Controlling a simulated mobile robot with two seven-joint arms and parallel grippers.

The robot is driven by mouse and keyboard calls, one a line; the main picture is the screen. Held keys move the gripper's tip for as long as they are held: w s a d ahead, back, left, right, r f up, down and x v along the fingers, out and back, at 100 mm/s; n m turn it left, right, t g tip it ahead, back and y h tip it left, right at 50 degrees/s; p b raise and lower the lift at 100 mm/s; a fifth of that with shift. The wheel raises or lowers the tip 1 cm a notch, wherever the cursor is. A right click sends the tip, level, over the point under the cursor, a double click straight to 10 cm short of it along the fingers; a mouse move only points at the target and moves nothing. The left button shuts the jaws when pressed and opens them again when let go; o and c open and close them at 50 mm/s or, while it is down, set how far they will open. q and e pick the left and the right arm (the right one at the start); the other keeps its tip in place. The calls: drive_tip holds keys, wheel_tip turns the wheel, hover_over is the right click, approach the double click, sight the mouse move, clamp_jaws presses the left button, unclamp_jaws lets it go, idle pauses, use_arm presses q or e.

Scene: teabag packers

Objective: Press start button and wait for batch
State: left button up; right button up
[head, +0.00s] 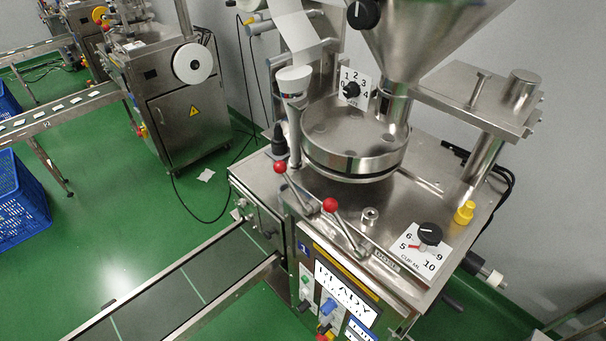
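A blue control (328,307) and a red and yellow knob (324,331) are below the display, partly cut off by the lower edge. Neither of my grippers is in view, and nothing of mine covers the panel.
Two red-balled levers (330,205) stick up above the panel. A hopper (430,40) stands over a round metal turntable (355,140). An empty-looking conveyor (185,285) leads away at lower left. Another machine (180,110) and blue crates (20,200) stand on the green floor.

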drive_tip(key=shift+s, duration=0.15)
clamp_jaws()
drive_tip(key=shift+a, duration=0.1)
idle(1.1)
